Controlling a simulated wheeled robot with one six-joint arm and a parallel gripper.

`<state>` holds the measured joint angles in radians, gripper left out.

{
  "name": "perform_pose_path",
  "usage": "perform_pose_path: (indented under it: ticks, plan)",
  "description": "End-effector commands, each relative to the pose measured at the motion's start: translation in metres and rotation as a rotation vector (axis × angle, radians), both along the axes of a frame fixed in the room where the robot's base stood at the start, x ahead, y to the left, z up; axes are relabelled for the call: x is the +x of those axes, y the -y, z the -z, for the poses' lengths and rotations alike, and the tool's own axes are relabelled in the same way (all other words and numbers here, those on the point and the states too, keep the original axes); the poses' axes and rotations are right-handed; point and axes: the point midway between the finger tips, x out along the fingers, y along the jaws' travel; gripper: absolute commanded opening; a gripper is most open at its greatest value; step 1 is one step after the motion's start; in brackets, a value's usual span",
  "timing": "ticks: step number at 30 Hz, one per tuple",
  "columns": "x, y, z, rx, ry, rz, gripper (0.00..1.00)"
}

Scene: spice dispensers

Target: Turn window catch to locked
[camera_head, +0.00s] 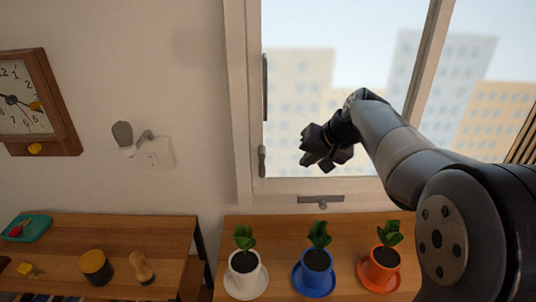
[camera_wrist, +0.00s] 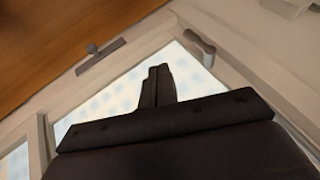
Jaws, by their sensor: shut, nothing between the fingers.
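The window (camera_head: 243,120) fills the upper right of the head view. A small upright grey handle (camera_head: 262,161) sits low on its left frame; the same handle seems to show in the wrist view (camera_wrist: 198,48). A flat grey plate with a small knob (camera_head: 321,199) lies on the bottom frame, and also shows in the wrist view (camera_wrist: 100,56). I cannot tell for sure which one is the window catch. My gripper (camera_head: 312,160) is shut and empty in front of the lower pane, right of the handle and above the plate, apart from both. Its fingers point up in the wrist view (camera_wrist: 157,84).
A long dark vertical bar (camera_head: 265,88) is on the left frame. Potted plants in white (camera_head: 246,280), blue (camera_head: 314,279) and orange (camera_head: 379,272) pots stand on the wooden surface below. A wall lamp (camera_head: 124,138) is left of the window. A clock (camera_head: 35,105) hangs far left.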

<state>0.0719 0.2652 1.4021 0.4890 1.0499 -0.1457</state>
Motion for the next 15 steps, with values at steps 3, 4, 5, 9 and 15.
perform_pose_path:
  ticks: [3, 4, 5, 9, 15]
  plan:
    - [0.010, -0.002, -0.003, 0.015, 0.010, -0.001, 0.00]
    - [0.012, -0.002, -0.003, 0.017, 0.010, -0.001, 0.00]
    - [0.013, -0.003, -0.001, 0.018, 0.010, -0.001, 0.00]
    - [0.020, -0.011, 0.013, 0.017, 0.008, -0.003, 0.00]
    - [0.039, -0.027, 0.047, 0.016, 0.007, -0.003, 0.00]
